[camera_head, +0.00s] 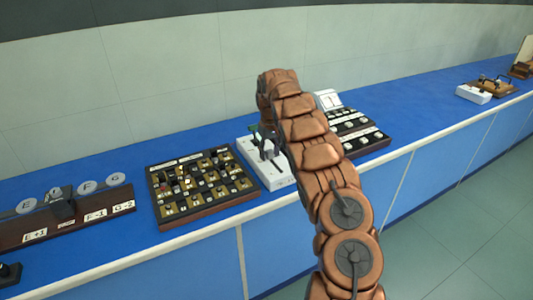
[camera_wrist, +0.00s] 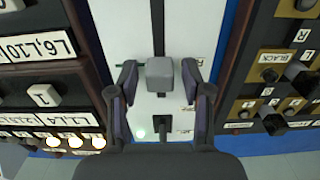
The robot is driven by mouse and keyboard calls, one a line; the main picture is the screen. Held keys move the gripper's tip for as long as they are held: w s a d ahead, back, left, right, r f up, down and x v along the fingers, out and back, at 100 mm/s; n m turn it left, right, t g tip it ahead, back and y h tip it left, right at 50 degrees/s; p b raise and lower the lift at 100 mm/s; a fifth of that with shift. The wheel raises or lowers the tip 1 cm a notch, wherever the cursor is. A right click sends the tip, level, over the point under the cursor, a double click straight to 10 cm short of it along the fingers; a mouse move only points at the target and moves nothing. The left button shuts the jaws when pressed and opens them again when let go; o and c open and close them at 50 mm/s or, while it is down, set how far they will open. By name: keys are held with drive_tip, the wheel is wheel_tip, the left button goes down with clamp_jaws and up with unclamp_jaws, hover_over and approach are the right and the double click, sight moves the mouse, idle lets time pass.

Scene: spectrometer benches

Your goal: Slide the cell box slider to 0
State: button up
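A white box (camera_head: 272,180) with slots in its top stands on the blue bench in the head view, partly hidden by my arm. I take it to be the cell box. In the wrist view its white top (camera_wrist: 118,25) fills the middle, with a grey block-shaped knob (camera_wrist: 160,75) on a dark slot. My gripper (camera_wrist: 159,72) is open, with one finger on each side of the knob and a small gap on both sides. A second, darker handle (camera_wrist: 164,128) stands in a slot nearer the palm. I cannot read a 0 mark.
A dark switch board (camera_head: 205,190) stands close on the left of the box, and a sloped panel (camera_head: 365,145) with white labels on its right. In the wrist view, panels with knobs flank the white top closely.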

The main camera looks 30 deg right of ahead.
clamp_jaws()
drive_tip(key=shift+s, duration=0.1)
idle(0.4)
